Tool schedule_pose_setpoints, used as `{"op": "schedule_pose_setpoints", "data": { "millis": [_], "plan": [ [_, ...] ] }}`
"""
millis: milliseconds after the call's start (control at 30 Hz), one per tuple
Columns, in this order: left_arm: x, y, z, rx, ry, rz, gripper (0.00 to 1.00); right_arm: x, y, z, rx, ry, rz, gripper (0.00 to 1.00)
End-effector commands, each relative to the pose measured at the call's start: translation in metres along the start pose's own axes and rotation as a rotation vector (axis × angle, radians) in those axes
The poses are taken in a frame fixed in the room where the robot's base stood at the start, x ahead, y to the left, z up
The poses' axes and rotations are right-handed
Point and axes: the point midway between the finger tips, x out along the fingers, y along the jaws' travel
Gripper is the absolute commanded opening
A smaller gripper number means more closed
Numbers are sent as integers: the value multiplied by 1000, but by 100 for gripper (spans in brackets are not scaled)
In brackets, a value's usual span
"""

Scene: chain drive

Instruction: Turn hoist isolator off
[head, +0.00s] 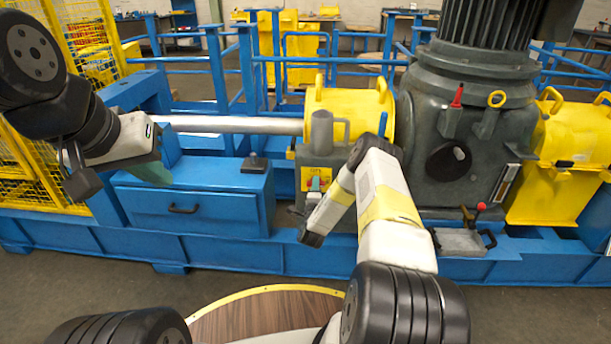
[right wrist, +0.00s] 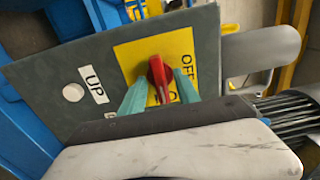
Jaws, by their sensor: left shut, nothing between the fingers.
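The hoist isolator is a red rotary knob (right wrist: 158,76) on a yellow plate (right wrist: 128,58) marked OFF, with a second marking partly covered near the fingers. The plate is on a grey control box, and in the head view the yellow plate (head: 313,174) shows beside my right arm. My right gripper (right wrist: 160,82) has its teal fingers on both sides of the knob, and they appear closed against it. In the head view my right gripper (head: 317,186) hides much of the knob. My left gripper (head: 155,174) is shut and empty, over the blue bench at the left.
An UP label (right wrist: 93,84) and a white button (right wrist: 72,92) sit beside the yellow plate. A large grey gearbox (head: 455,130) with yellow guards (head: 352,105) stands right of the box. A blue drawer (head: 185,208) and a steel shaft (head: 235,125) lie to the left.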

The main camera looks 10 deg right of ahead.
Motion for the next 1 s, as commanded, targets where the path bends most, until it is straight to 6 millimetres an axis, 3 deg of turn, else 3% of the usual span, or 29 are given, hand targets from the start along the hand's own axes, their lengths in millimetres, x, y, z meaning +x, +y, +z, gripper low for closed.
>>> {"op": "schedule_pose_setpoints", "data": {
  "millis": [267, 467, 1000],
  "plan": [
    [0, 0, 0, 0, 0, 0, 0, 2, 0, 0, 0, 0, 0, 38],
    [0, 0, 0, 0, 0, 0, 0, 2, 0, 0, -1, 0, 0, 1],
    [0, 0, 0, 0, 0, 0, 0, 2, 0, 0, -89, -1, 1, 0]
  ]
}}
